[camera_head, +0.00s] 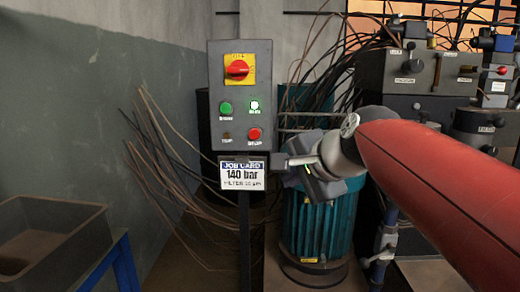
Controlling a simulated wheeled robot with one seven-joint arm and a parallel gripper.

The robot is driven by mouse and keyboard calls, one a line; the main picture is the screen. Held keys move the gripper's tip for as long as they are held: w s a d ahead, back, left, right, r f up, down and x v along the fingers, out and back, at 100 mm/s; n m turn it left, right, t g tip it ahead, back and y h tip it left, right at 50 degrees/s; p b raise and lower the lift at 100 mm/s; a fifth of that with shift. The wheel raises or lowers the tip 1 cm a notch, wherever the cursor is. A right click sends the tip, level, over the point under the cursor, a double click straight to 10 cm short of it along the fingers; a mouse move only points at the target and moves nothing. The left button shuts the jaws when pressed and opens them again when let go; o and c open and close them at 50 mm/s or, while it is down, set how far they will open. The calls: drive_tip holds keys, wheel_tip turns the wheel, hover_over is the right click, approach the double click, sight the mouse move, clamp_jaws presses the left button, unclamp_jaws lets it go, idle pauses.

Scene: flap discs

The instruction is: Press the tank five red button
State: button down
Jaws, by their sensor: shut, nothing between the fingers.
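A grey control panel (215,100) stands upright on a dark post in the middle. Its round red button (254,134) is at the lower right, with a label under it too small to read. I cannot tell from any marking which tank it belongs to. My gripper (279,162) is shut and empty, pointing left at the panel's lower right edge. In the picture its tip is below and right of the red button. I cannot tell how far it is from the panel's face. The button is fully visible.
The panel also carries a green button (225,107), a lit indicator (254,105) and a red rotary switch (237,69) on yellow. A job card (242,174) reading 140 bar hangs below. Behind are a teal motor (318,228), loose cables and grey machinery (415,75) at right.

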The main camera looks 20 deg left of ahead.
sight(258, 136)
drive_tip(key=w+a+r+m+y+b, duration=0.1)
drive_tip(key=w+a+r+m+y, duration=0.1)
drive_tip(key=a, duration=0.6)
wheel_tip(258, 136, up, 2)
drive_tip(key=shift+w+r+m+y, duration=0.15)
drive_tip(key=shift+w+m+y, duration=0.25)
drive_tip(key=shift+w+y, duration=0.2)
drive_tip(key=w+p, duration=0.1)
drive_tip(key=w, duration=0.1)
drive_tip(key=w+a+p, duration=0.1)
drive_tip(key=w, duration=0.1)
drive_tip(key=w+p, duration=0.1)
drive_tip(key=w, duration=0.2)
drive_tip(key=shift+a+r+p, duration=0.15)
drive_tip(key=shift+a+p, duration=0.25)
drive_tip(key=shift+w+a+p, duration=0.2)
drive_tip(key=shift+w+p, duration=0.1)
drive_tip(key=shift+w, duration=0.45)
drive_tip(key=shift+w, duration=0.1)
drive_tip(key=shift+w+p, duration=0.3)
drive_tip(key=shift+p, duration=0.15)
